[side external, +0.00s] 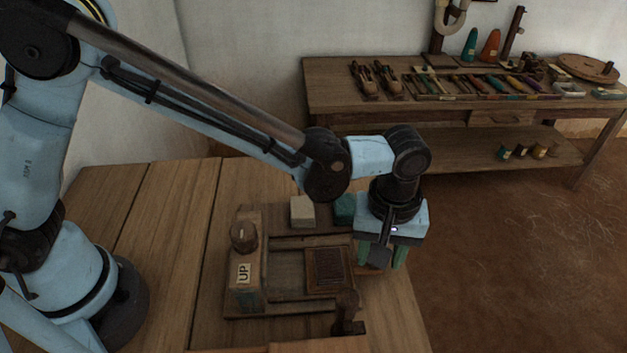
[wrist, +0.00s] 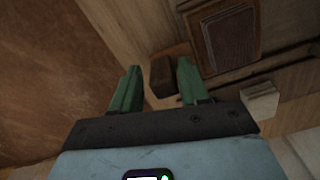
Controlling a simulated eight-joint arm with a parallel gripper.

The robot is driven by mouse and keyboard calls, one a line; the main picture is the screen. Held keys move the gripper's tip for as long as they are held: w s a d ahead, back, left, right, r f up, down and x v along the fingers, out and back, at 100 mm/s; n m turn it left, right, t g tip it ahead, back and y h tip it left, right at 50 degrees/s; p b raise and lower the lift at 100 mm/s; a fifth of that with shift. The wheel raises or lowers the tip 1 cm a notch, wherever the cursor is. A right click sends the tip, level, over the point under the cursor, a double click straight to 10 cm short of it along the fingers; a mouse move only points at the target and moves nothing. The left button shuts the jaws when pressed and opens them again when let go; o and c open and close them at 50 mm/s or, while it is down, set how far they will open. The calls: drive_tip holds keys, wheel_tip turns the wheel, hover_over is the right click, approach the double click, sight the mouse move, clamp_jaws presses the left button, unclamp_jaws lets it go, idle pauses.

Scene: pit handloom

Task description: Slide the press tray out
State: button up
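The press tray (side external: 327,270) is a dark brown framed panel on wooden rails in the side view. It also shows at the upper right of the wrist view (wrist: 232,38). A brown wooden block (wrist: 166,75), which looks like its handle, lies at the tray's outer edge. My gripper (side external: 381,265) points down just right of the tray. Its green fingers stand apart in the wrist view (wrist: 157,82), with the brown block seen between and beyond their tips. Contact with the block cannot be told. My gripper hides part of that edge in the side view.
A wooden box marked UP (side external: 244,273) with a round knob (side external: 243,236) stands left of the tray. A dark post (side external: 346,310) stands at the front. A pale block (side external: 302,211) and a green block (side external: 344,209) lie behind. The floor right of the table is clear.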

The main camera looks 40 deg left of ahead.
drive_tip(key=shift+o, duration=0.8)
drive_tip(key=shift+r, duration=3.25)
